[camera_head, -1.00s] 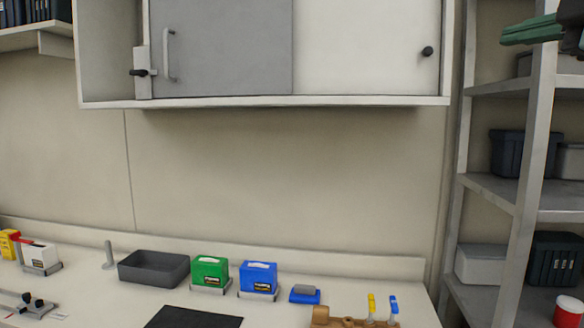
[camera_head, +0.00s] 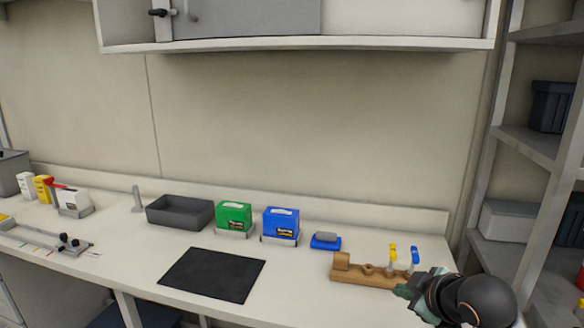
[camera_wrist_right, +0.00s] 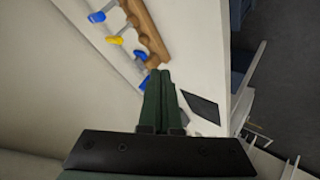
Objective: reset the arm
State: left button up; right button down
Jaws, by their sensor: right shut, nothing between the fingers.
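My right gripper (camera_head: 408,288) shows at the lower right of the head view, with its dark wrist behind it. In that view it appears at the right front end of the wooden rack (camera_head: 352,272); I cannot tell the gap between them. In the right wrist view its green fingers (camera_wrist_right: 161,75) lie together, shut with nothing between them. The wooden rack also shows there (camera_wrist_right: 147,30), holding a yellow-capped tube (camera_wrist_right: 114,40) and a blue-capped tube (camera_wrist_right: 97,17). My left gripper is in neither view.
On the bench stand a dark tray (camera_head: 180,222), a green box (camera_head: 233,232), a blue box (camera_head: 281,240) and a small blue block (camera_head: 325,241). A black mat (camera_head: 212,290) lies in front. A cabinet (camera_head: 300,44) hangs above; shelving (camera_head: 545,150) stands at right.

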jog(key=s+a+f+m+g, duration=0.2)
jog(key=s+f+m+g, duration=0.15)
jog(key=s+f, duration=1)
jog(key=s+d+f+m+g+h, duration=0.1)
jog(key=s+f+m+g, duration=0.2)
jog(key=s, duration=0.5)
jog(key=s+d+f+m, duration=0.1)
jog(key=s+f+m, duration=0.1)
jog(key=s+f, duration=0.5)
jog(key=w+a+f+t+y, duration=0.1)
jog(key=w+a+f+t, duration=0.2)
jog(key=f, duration=0.6)
jog(key=shift+a+f+t+y, duration=0.25)
jog(key=shift+a+t, duration=0.45)
jog(key=shift+t, duration=0.65)
